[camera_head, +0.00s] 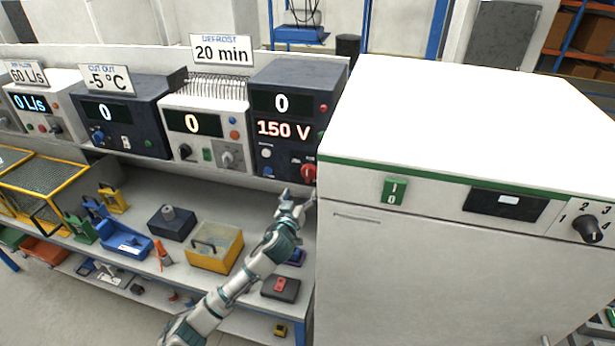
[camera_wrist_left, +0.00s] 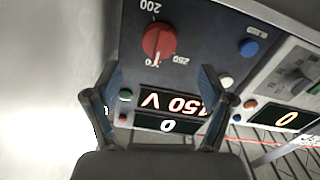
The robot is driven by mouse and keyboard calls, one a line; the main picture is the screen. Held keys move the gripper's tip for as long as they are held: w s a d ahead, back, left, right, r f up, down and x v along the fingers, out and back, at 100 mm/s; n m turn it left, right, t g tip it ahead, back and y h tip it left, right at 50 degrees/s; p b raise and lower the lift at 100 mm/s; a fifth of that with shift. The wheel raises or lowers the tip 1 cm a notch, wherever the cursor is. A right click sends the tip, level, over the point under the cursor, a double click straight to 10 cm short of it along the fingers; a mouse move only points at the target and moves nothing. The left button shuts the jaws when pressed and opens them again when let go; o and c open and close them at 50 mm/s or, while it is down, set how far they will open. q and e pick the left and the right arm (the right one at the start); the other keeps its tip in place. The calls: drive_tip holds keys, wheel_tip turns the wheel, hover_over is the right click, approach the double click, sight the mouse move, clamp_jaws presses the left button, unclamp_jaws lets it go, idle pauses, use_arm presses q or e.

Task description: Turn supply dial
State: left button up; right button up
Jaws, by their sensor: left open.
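The dark supply unit (camera_head: 275,147) shows 0 on its upper display and a red 150 V below. Its red dial (camera_head: 308,172) is at the lower right of its front, beside the white cabinet. In the left wrist view the picture is upside down; the red dial (camera_wrist_left: 158,41) shows whole, with 200 and 250 marks around it. My left gripper (camera_head: 299,193) is just below the dial in the head view. In the left wrist view my left gripper (camera_wrist_left: 160,80) is open and empty, its fingers apart, with the dial beyond the tips. Contact is not visible. My right gripper is not in view.
The white cabinet (camera_head: 430,110) with a green switch (camera_head: 395,191) and black knob (camera_head: 587,228) stands close on the right. Other instrument boxes stand left. A yellow bin (camera_head: 215,262) and several small items lie on the bench below. A blue button (camera_wrist_left: 249,47) is beside the dial.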

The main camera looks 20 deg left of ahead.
sight(307, 178)
use_arm(q)
drive_tip(key=w, duration=0.5)
drive_tip(key=w+a+p, duration=0.1)
drive_tip(key=w, duration=0.2)
drive_tip(key=shift+w, duration=0.15)
drive_tip(key=c, duration=1.2)
